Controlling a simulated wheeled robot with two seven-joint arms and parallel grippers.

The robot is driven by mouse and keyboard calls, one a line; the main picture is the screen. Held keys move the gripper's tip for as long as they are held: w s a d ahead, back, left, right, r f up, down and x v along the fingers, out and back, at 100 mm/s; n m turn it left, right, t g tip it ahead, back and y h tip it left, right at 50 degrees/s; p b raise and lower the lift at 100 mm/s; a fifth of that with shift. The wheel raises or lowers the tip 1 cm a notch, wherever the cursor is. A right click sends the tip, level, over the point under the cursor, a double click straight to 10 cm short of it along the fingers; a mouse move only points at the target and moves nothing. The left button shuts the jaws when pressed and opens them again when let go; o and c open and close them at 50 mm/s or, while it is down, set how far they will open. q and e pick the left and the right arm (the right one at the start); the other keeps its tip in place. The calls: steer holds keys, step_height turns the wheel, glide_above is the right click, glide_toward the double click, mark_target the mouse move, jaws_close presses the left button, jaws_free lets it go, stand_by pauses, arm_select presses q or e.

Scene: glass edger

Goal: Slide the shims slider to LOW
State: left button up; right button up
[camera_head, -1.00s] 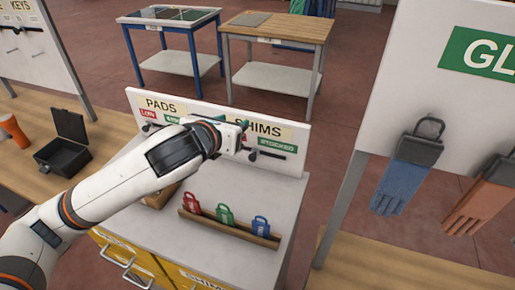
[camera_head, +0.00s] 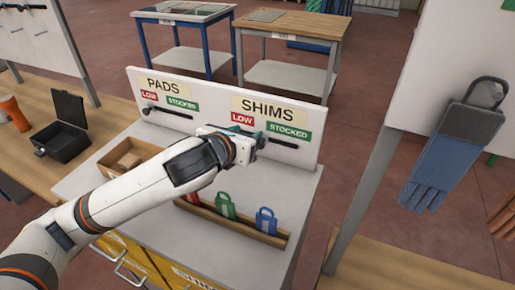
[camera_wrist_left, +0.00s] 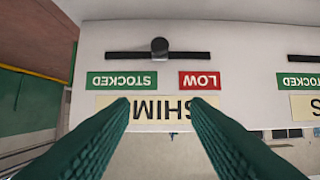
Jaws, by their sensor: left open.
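The shims slider is a dark rail (camera_wrist_left: 190,55) with a round black knob (camera_wrist_left: 159,45), on the white board below the SHIMS label (camera_head: 263,108). In the upside-down left wrist view the knob sits near the rail's middle, between the green STOCKED tag (camera_wrist_left: 122,80) and the red LOW tag (camera_wrist_left: 200,80). In the head view LOW (camera_head: 242,119) is left and STOCKED (camera_head: 288,131) right. My left gripper (camera_wrist_left: 160,105) is open, its green fingers apart with nothing between them. In the head view it is at the slider and partly hides it.
The PADS slider (camera_head: 172,112) is to the left on the same board. Below are a wooden rack with red, green and blue tags (camera_head: 225,206) and a wooden box (camera_head: 112,160). A panel with a blue glove (camera_head: 440,170) stands at the right.

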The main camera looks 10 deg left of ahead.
arm_select(q)
glide_toward(262, 142)
steer(key=f, duration=0.1)
steer(key=x, duration=0.5)
steer(key=p+x, duration=0.1)
steer(key=x, duration=0.2)
steer(key=shift+a, duration=0.25)
steer(key=shift+r, duration=0.1)
jaws_close()
